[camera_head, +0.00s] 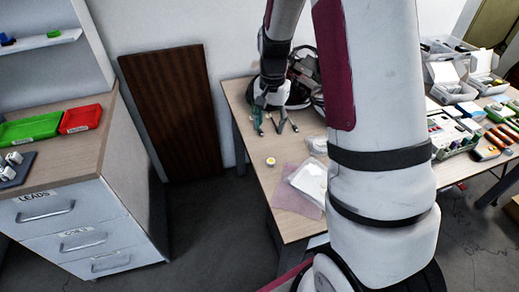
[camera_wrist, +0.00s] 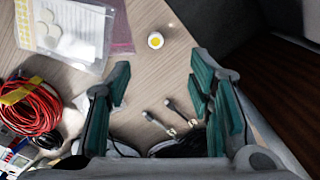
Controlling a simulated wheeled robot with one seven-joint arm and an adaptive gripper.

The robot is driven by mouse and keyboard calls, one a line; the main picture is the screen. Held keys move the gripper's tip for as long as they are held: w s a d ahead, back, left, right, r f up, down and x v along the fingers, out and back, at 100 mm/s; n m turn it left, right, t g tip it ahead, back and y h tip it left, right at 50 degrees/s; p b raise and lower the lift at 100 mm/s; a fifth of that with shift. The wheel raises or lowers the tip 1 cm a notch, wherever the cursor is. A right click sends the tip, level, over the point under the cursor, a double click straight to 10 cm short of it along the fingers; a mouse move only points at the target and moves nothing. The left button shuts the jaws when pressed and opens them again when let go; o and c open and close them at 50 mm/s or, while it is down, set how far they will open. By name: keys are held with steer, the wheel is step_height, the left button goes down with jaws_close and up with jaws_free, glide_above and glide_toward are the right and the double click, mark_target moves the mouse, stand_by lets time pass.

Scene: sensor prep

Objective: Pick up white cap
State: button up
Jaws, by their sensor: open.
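The white cap (camera_head: 270,161) is a small round piece with a yellow centre. It lies on the wooden table (camera_head: 262,185), near the table's left edge in the head view. In the wrist view the white cap (camera_wrist: 155,40) shows near the top middle, beyond my fingertips. My gripper (camera_head: 275,129) is over the table, farther back than the cap. In the wrist view my gripper (camera_wrist: 161,64) has its green-padded fingers spread wide with nothing held between them. The cap is unobstructed in both views.
A clear bag (camera_wrist: 68,28) with white discs lies beside a pink sheet (camera_wrist: 120,28), close to the cap. A red cable coil (camera_wrist: 32,108) is at left. Two black cable plugs (camera_wrist: 160,122) lie below the fingers. Bare table surrounds the cap.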

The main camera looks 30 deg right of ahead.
glide_above(271, 160)
steer(key=shift+m, duration=0.3)
step_height(271, 160, down, 11)
steer(key=shift+s+a+r, duration=0.1)
steer(key=shift+a+r, duration=0.05)
steer(key=shift+f, duration=3.15)
steer(key=c, duration=0.9)
